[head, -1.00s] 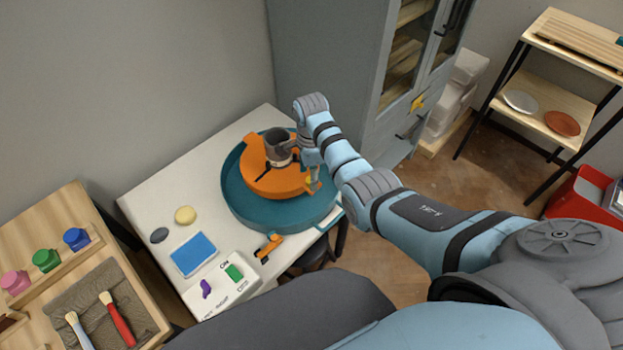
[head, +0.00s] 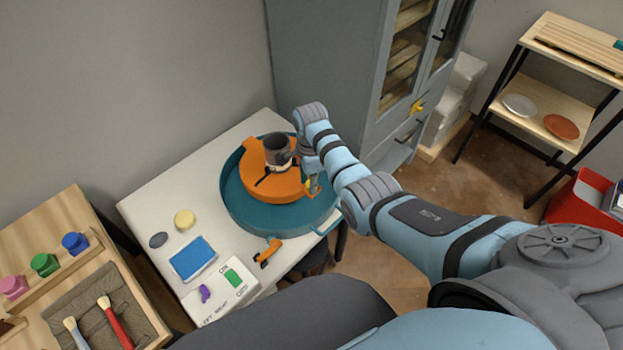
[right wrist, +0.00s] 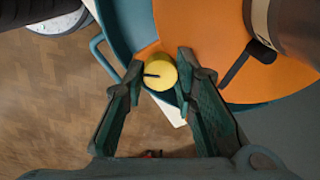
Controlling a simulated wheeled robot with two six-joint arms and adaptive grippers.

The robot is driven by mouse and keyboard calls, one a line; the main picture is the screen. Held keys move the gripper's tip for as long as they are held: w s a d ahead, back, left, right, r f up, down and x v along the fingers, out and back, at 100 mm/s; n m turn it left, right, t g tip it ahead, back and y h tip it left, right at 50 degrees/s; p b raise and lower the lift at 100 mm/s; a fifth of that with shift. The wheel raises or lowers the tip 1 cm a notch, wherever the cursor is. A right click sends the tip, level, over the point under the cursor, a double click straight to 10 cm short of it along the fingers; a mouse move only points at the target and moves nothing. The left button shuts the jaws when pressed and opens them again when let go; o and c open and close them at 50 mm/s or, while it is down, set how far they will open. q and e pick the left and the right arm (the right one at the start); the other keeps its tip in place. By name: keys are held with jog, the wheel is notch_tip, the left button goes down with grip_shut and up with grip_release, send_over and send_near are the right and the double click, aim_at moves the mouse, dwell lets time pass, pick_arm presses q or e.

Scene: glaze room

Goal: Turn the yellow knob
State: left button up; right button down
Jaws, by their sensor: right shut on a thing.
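The yellow knob (right wrist: 161,72) with a dark pointer line shows in the right wrist view, beside the edge of the orange disc (right wrist: 203,45). In the head view the orange disc (head: 256,180) sits in the teal basin (head: 233,207) on the white table, and the knob is mostly hidden by my gripper. My right gripper (right wrist: 160,65) has one finger on each side of the knob and is shut on it. In the head view the right gripper (head: 311,184) is at the disc's right edge. My left gripper is in neither view.
A dark grey cup (head: 276,149) stands on the disc, close to my right wrist. A grey cabinet (head: 325,60) rises behind. A wooden board with brushes (head: 117,322) is at the lower left.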

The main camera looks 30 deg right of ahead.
jog(key=shift+a+r+n+p, duration=0.1)
jog(key=shift+r+n+p, duration=0.1)
jog(key=shift+n+p, duration=0.5)
jog(key=n+p, duration=0.1)
jog(key=n, duration=0.1)
jog(key=shift+n, duration=0.4)
jog(key=shift+n+p, duration=0.5)
jog(key=shift+n, duration=0.7)
jog(key=shift+f+n+p, duration=0.15)
jog(key=shift+n+p, duration=0.15)
jog(key=shift+n, duration=1.2)
jog(key=c, duration=1.3)
grip_release()
